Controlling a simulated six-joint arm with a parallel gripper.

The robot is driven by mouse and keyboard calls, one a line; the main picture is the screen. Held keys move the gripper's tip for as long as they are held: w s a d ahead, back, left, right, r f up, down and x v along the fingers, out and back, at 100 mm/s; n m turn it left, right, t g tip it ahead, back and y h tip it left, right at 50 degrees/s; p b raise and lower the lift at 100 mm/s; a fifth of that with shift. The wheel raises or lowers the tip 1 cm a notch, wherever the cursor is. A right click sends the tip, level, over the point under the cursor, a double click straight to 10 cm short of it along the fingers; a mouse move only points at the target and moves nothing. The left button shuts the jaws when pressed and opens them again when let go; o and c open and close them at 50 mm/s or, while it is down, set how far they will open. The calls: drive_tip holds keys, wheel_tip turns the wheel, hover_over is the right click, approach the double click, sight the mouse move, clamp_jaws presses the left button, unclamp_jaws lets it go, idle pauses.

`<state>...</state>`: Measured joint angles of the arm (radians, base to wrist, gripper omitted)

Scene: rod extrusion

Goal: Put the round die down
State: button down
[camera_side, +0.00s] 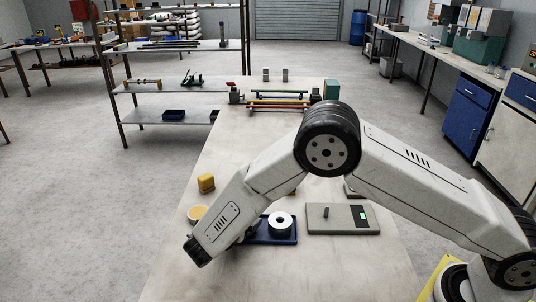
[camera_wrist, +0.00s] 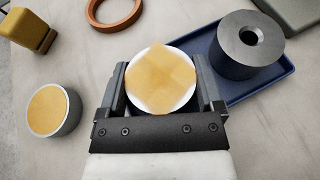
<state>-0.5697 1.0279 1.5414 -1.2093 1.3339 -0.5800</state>
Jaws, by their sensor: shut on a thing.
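My gripper (camera_wrist: 161,84) shows in the wrist view, with its two dark fingers on either side of the round die (camera_wrist: 160,78). The die has a white rim and a tan, patchy face, and the fingers are shut on it. To its right is a blue tray (camera_wrist: 279,72), which bears a dark grey cylinder with a hole in its top (camera_wrist: 240,58). In the side view my arm hides the held die and most of the gripper, just left of the tray (camera_side: 262,239). I cannot tell how high the die is above the table.
A round cup with yellow contents (camera_wrist: 52,109) stands left of my gripper. A yellow block (camera_wrist: 29,29) and an orange ring (camera_wrist: 118,23) lie farther off. A grey plate with a green display (camera_side: 341,221) lies right of the tray. Bare table (camera_side: 200,285) shows in front.

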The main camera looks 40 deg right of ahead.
drive_tip(key=shift+f, duration=0.35)
drive_tip(key=shift+s+f, duration=0.1)
drive_tip(key=shift+f, duration=0.2)
unclamp_jaws()
drive_tip(key=shift+d, duration=0.1)
drive_tip(key=shift+r, duration=0.35)
drive_tip(key=shift+a+r, duration=0.25)
drive_tip(key=v, duration=1.1)
drive_tip(key=shift+a+r, duration=0.25)
